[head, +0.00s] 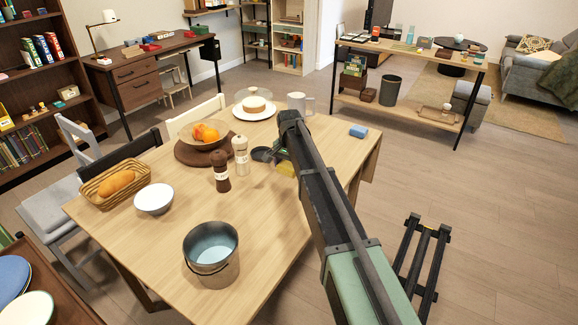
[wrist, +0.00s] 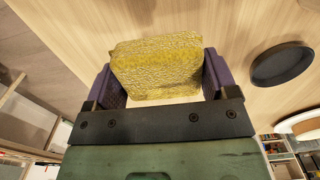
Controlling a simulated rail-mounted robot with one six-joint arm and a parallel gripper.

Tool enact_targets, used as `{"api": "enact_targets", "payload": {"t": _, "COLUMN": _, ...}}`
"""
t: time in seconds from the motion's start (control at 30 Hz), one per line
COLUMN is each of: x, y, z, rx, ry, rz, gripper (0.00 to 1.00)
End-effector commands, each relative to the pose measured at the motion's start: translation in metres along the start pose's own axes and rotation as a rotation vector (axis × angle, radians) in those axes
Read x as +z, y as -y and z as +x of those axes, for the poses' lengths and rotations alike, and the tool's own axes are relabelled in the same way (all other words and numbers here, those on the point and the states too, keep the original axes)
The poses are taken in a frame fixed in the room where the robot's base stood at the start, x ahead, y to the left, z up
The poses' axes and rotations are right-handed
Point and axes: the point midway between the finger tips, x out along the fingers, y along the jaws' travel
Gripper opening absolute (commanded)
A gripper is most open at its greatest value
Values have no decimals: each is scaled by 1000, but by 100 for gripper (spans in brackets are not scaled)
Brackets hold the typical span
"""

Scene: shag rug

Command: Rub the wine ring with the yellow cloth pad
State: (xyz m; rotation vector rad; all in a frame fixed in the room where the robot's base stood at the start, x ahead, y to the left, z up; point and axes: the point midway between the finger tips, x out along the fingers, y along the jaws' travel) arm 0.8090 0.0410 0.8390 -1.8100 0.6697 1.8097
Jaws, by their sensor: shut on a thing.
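The yellow cloth pad (wrist: 158,62) fills the space between the two purple fingers of my gripper (wrist: 160,76), which is shut on it. In the head view a small part of the yellow pad (head: 286,170) shows low over the wooden table (head: 150,225), beside my arm. Whether the pad touches the tabletop I cannot tell. The wine ring is not visible in either view; my arm hides part of the table.
A dark round dish (head: 262,154) lies close to the pad, with a pepper mill (head: 222,172) and a salt mill (head: 241,157) to its left. A blue block (head: 358,131) lies at the right. A metal bucket (head: 211,255) stands at the front.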

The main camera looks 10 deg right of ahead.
Motion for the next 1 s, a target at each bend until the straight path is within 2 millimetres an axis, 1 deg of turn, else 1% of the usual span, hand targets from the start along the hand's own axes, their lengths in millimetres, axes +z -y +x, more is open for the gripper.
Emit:
{"api": "enact_targets", "payload": {"t": 0.03, "x": 0, "y": 0, "z": -4, "rx": 0, "ry": 0, "rz": 0, "gripper": 60}}
{"api": "enact_targets", "payload": {"t": 0.27, "x": 0, "y": 0, "z": -2, "rx": 0, "ry": 0, "rz": 0, "gripper": 60}}
{"api": "enact_targets", "payload": {"t": 0.37, "x": 0, "y": 0, "z": -10, "rx": 0, "ry": 0, "rz": 0, "gripper": 60}}
{"api": "enact_targets", "payload": {"t": 0.5, "x": 0, "y": 0, "z": -29, "rx": 0, "ry": 0, "rz": 0, "gripper": 60}}
{"api": "enact_targets", "payload": {"t": 0.57, "x": 0, "y": 0, "z": -33, "rx": 0, "ry": 0, "rz": 0, "gripper": 60}}
{"api": "enact_targets", "payload": {"t": 1.0, "x": 0, "y": 0, "z": -31, "rx": 0, "ry": 0, "rz": 0, "gripper": 60}}
